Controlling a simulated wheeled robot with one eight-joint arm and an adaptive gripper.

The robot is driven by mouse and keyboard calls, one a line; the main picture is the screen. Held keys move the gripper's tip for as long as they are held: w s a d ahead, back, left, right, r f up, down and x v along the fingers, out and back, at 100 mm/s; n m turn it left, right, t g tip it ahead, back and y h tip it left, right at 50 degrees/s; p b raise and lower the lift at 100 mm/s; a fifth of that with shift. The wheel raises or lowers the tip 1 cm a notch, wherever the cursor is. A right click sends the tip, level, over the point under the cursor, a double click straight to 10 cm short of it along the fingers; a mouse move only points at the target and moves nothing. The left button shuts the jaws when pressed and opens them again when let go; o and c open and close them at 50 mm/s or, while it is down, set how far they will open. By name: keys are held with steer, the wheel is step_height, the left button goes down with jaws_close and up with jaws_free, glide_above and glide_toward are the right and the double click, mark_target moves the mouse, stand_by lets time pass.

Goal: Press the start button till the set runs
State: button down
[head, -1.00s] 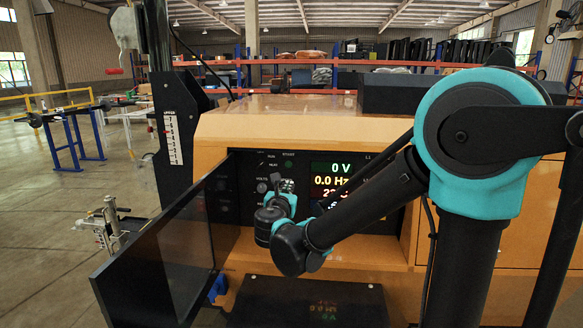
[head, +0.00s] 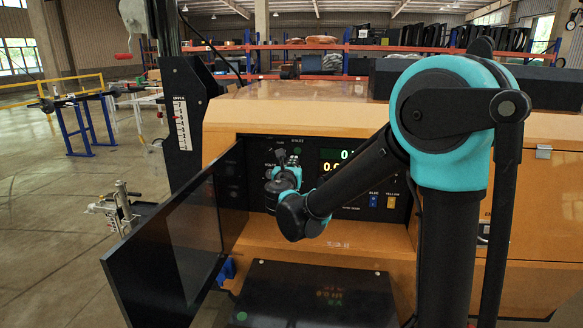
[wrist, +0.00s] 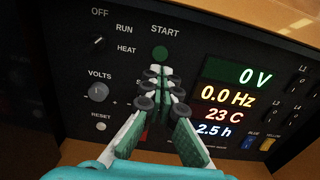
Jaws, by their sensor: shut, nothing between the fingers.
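The start button (wrist: 160,53) is a round dark green button under the START label on the black control panel (wrist: 60,75). It also shows in the head view (head: 297,150). My gripper (wrist: 160,72) is shut and empty, its fingertips pointing at the panel just below the button in the wrist view. I cannot tell whether the tips touch it. In the head view my gripper (head: 292,161) is in front of the panel. The display (wrist: 235,100) reads 0 V, 0.0 Hz, 23 C and 2.5 h. The fingers partly hide a label beginning with S.
A selector switch (wrist: 99,41) marked OFF, RUN, HEAT, a volts knob (wrist: 98,91) and a reset button (wrist: 101,126) lie left of the fingers. The dark panel door (head: 175,250) stands open at the left. Blue (wrist: 248,142) and yellow sockets are at the right.

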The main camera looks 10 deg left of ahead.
mark_target(297, 151)
steer(key=w, duration=0.7)
steer(key=shift+w+d, duration=0.1)
steer(key=shift+d, duration=0.05)
steer(key=shift+w, duration=0.45)
steer(key=shift+w+r, duration=0.15)
steer(key=shift+w, duration=0.2)
steer(key=shift+s, duration=0.1)
